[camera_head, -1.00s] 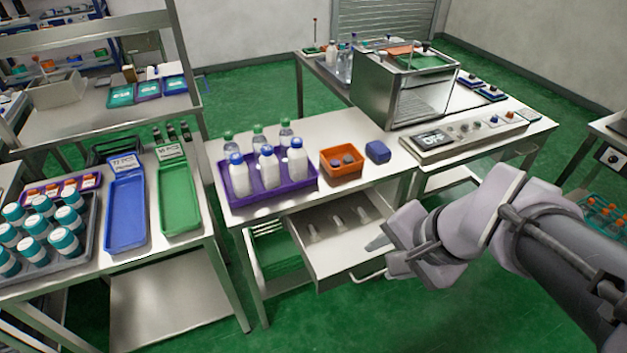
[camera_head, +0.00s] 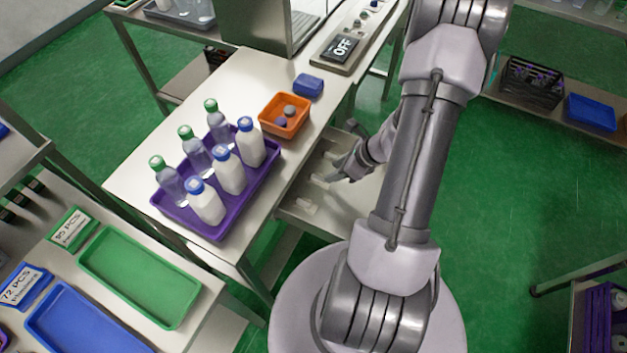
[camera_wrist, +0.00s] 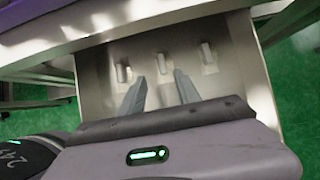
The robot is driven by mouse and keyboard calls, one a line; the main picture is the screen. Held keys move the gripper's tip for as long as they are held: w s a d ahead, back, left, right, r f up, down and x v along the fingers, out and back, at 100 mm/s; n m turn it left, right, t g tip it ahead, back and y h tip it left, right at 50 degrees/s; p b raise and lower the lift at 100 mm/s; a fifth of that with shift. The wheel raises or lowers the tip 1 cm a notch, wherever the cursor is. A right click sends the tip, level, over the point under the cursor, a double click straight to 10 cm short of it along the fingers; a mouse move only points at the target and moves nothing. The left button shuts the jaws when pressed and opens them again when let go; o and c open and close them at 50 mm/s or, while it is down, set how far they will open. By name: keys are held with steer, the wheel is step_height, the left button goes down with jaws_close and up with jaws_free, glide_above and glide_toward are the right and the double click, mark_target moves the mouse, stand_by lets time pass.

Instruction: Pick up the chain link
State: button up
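An open metal drawer (camera_head: 295,222) juts out below the front of the table. Several small pale pieces lie in it; one (camera_head: 308,205) shows near its left end and one (camera_head: 319,181) near my gripper. In the wrist view three pale upright shapes stand in a row: a left piece (camera_wrist: 124,72), a middle piece (camera_wrist: 163,65) and a right piece (camera_wrist: 207,56). I cannot tell which is the chain link. My gripper (camera_wrist: 160,76) is open, its two fingers apart, pointing at the middle piece. In the head view my gripper (camera_head: 338,168) hangs over the drawer.
On the table stand a purple tray (camera_head: 217,222) of bottles, an orange bin (camera_head: 270,117) with small round items, and a blue box (camera_head: 309,85). A device (camera_head: 343,47) reads OFF. Green (camera_head: 122,285) and blue (camera_head: 90,325) trays lie at lower left.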

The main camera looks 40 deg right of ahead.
mark_target(318, 177)
steer(key=x, duration=0.3)
steer(key=shift+b, duration=0.35)
steer(key=b+x, duration=0.2)
steer(key=x, duration=0.3)
steer(key=shift+w+d+f, duration=0.1)
steer(key=shift+w+f, duration=0.15)
steer(key=shift+w, duration=0.05)
steer(key=shift+r, duration=0.15)
jaws_close()
